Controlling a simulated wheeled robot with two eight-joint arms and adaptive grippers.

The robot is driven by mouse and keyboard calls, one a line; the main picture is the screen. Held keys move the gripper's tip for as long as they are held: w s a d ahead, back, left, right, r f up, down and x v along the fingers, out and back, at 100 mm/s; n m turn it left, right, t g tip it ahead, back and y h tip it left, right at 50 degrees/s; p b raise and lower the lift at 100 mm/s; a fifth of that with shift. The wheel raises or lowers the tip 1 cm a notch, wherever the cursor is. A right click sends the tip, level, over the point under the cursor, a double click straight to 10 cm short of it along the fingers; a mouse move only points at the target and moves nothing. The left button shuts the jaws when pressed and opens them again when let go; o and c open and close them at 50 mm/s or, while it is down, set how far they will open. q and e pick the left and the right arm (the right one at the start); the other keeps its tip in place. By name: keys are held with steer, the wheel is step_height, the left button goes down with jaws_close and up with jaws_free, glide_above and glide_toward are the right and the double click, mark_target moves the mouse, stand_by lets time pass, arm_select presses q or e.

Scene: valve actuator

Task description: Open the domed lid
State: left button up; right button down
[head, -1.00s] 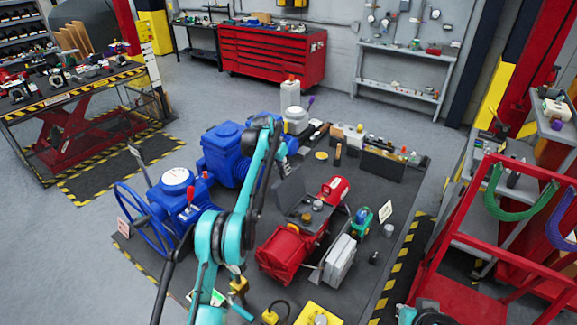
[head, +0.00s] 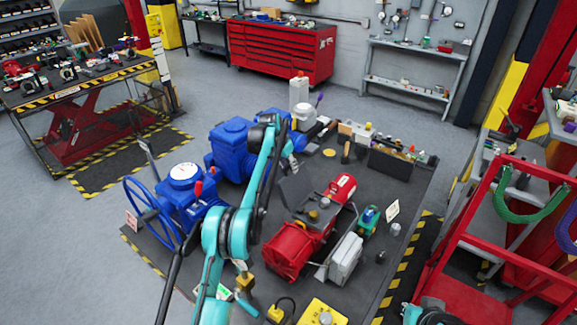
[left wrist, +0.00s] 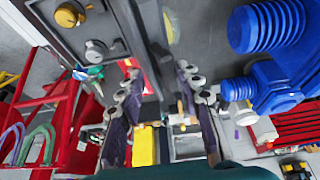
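A blue valve actuator (head: 186,208) with a handwheel (head: 150,225) stands at the left of the dark mat, and a round white cap (head: 184,172) sits on its top. A small white rounded-top unit (head: 305,112) stands at the back of the mat. I cannot tell for sure which is the domed lid; both tops look closed. My left gripper (left wrist: 163,105) is open in the left wrist view, with nothing visible between its fingers. My right gripper is not clearly seen.
Beside my left arm are a second blue housing (head: 232,145), a red motor (head: 288,250), a grey box (head: 345,258) and a yellow plate (head: 322,313). A red-framed cart (head: 465,230) stands at the right. The mat right of the dark bin (head: 392,163) has little on it.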

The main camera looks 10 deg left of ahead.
arm_select(q)
steer(key=shift+r, duration=0.1)
steer(key=v, duration=1.1)
steer(key=shift+s+r, duration=0.25)
steer(key=shift+r, duration=0.1)
steer(key=shift+a, duration=0.15)
